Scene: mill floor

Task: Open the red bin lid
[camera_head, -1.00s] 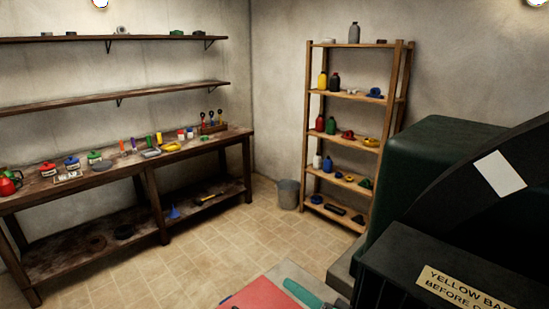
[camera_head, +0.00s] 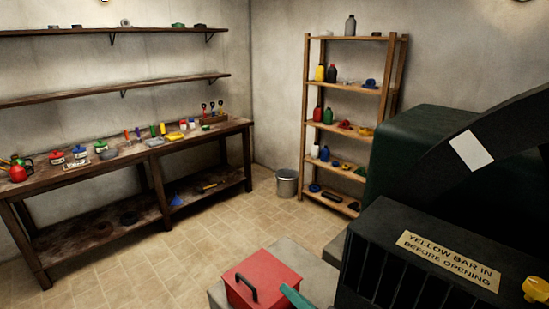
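A red box-shaped bin (camera_head: 252,295) shows at the bottom middle, cut off by the lower edge of the picture. Its flat red lid (camera_head: 272,272) lies level and looks shut. A black bar handle (camera_head: 246,287) is on the lid's left part. A teal bar (camera_head: 294,297) shows at the lid's lower right; I cannot tell what it belongs to. My gripper is not in view.
A dark machine (camera_head: 385,265) stands close on the right. Its sign (camera_head: 450,260) reads "YELLOW BAR IN BEFORE OPENING"; a yellow knob (camera_head: 536,289) is beside it. A cluttered workbench (camera_head: 95,180), a shelf rack (camera_head: 390,105) and a metal bucket (camera_head: 287,183) stand behind. The tiled floor between is clear.

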